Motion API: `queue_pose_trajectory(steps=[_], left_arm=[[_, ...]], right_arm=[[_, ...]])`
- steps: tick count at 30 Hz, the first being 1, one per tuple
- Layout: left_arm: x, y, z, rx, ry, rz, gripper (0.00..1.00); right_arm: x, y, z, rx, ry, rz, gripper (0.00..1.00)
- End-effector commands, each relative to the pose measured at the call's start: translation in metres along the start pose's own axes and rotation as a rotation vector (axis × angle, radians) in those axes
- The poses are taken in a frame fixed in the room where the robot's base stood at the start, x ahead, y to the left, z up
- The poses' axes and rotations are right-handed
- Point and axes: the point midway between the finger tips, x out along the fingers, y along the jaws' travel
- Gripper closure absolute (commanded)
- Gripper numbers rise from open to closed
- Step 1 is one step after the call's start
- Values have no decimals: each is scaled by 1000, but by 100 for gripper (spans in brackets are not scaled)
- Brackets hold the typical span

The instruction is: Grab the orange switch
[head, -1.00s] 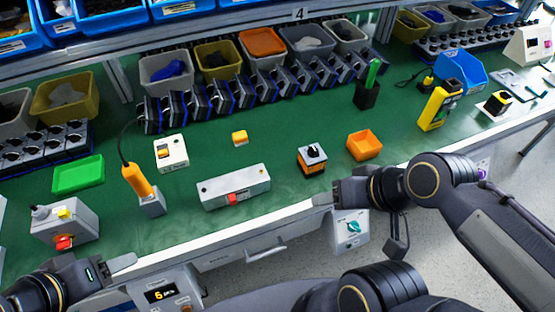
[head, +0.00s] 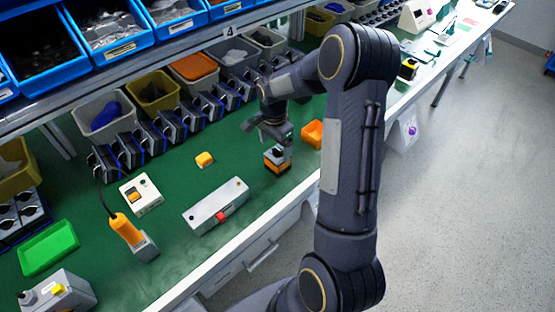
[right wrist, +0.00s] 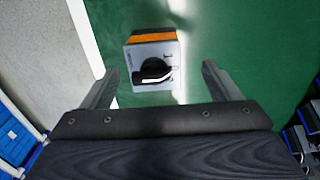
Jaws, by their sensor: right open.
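The orange switch (head: 277,160) is a small box with an orange body, a grey top and a black rotary knob. It sits on the green table near its front edge. In the right wrist view the switch (right wrist: 154,60) shows its grey face and black knob ahead of the fingers, between their lines. My right gripper (head: 272,132) is above the switch, pointing down, open and empty. In the right wrist view its two fingers (right wrist: 160,82) are spread wide on either side, apart from the switch. My left gripper is not in view.
Black units (head: 170,132) line the back.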

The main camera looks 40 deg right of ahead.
Motion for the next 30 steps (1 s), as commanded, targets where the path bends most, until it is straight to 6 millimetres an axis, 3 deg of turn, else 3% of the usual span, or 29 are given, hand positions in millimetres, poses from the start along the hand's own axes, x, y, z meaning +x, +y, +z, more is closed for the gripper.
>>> queue_pose_trajectory(steps=[13,22,30], left_arm=[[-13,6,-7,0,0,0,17],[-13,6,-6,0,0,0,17],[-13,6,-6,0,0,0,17]], right_arm=[[58,8,-5,-3,-2,2,16],[65,7,-5,-3,-1,-2,16],[65,7,-5,-3,-1,-2,49]])
